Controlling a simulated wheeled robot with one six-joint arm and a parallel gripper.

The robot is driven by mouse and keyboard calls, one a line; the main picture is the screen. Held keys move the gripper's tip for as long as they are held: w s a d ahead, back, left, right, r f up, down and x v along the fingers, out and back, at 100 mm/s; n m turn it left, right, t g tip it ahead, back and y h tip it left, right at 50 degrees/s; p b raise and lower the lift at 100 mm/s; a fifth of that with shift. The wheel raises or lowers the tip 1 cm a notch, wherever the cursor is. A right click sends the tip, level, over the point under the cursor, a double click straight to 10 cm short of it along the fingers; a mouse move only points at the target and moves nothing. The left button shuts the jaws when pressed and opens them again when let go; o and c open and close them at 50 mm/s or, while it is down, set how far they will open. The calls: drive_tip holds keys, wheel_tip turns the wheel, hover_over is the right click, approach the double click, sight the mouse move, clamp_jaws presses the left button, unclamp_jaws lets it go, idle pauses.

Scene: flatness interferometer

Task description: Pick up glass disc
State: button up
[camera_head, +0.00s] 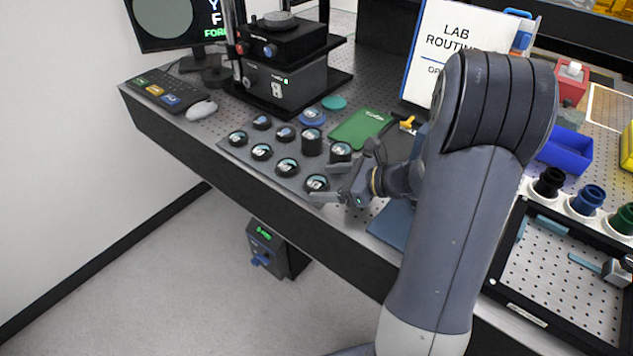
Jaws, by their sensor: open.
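Several glass discs sit in round black holders on a grey plate (232,143) near the bench's front edge. One disc (316,182) in the front right holder lies close to the fingertips. Another disc (340,149) is in a taller holder just behind my gripper. My gripper (325,182) is open, its two fingers pointing left, around or just above the front right holders. I cannot tell whether a finger touches a holder. My arm hides part of the bench to the right.
The interferometer (285,85) stands behind the holders, with a green mat (358,128) to its right. A keypad (165,95) and mouse (201,109) lie at the left. A blue bin (565,150) and a framed tray (520,308) are right of my arm.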

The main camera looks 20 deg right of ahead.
drive_tip(key=shift+w+a+f, duration=0.25)
drive_tip(key=shift+w+a, duration=0.15)
drive_tip(key=shift+a, duration=0.15)
drive_tip(key=shift+c, duration=0.2)
drive_tip(key=c, duration=1)
